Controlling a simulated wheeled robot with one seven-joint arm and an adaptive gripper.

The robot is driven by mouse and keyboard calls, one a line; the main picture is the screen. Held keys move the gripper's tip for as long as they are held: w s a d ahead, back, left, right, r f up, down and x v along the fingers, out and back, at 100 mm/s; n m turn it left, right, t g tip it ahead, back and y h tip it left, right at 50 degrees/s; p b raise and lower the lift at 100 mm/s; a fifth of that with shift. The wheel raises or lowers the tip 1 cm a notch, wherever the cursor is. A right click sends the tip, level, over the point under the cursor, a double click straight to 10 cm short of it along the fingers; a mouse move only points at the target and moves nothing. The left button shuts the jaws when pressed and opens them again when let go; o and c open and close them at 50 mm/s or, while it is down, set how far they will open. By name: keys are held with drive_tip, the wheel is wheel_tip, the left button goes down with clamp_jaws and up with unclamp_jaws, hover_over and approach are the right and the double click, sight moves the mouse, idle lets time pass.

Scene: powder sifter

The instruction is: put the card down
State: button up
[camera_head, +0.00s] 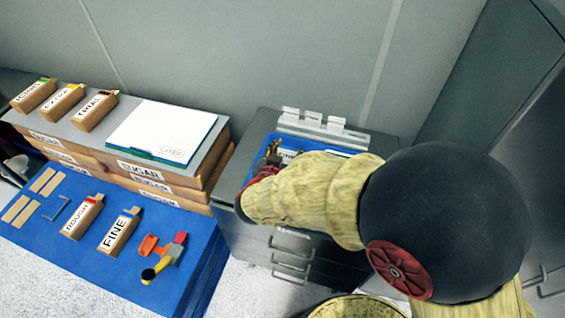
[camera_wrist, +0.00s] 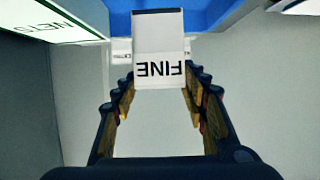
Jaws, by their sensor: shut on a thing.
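A white card (camera_wrist: 158,40) marked FINE, its lettering upside down, is between the fingertips of my gripper (camera_wrist: 160,90) in the wrist view. My gripper is shut on it. In the head view my gripper (camera_head: 268,160) is over the blue top of a grey drawer cabinet (camera_head: 250,240), with my yellow-sleeved arm reaching in from the right. A small white lettered piece (camera_head: 288,153) shows beside the fingers there. My arm hides part of the cabinet top. I cannot tell whether the card touches anything beneath.
A white slotted rack (camera_head: 318,127) stands at the back of the cabinet. On the left are sugar boxes (camera_head: 140,172) with a white panel (camera_head: 160,130) on top. A blue table (camera_head: 60,230) holds ROUGH and FINE packets (camera_head: 120,230) and a red-orange tool (camera_head: 165,252).

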sight(282, 154)
drive_tip(key=w+f, duration=0.1)
drive_tip(key=w+a+f, duration=0.1)
drive_tip(key=shift+f+b, duration=0.3)
drive_tip(key=shift+b, duration=0.1)
drive_tip(key=shift+w+a+f+b, duration=0.1)
drive_tip(key=shift+f+b, duration=0.4)
drive_tip(key=shift+f, duration=0.4)
drive_tip(key=shift+w+a+f+b, duration=0.1)
drive_tip(key=shift+f+b, duration=0.4)
drive_tip(key=shift+f, duration=0.35)
drive_tip(key=shift+f, duration=0.15)
drive_tip(key=o, duration=1.1)
drive_tip(key=shift+c, duration=0.2)
drive_tip(key=shift+s+a+r, duration=0.1)
drive_tip(key=shift+s+r, duration=0.15)
drive_tip(key=shift+r, duration=0.05)
drive_tip(key=p+v, duration=0.4)
drive_tip(key=v, duration=0.7)
drive_tip(key=shift+s, duration=0.3)
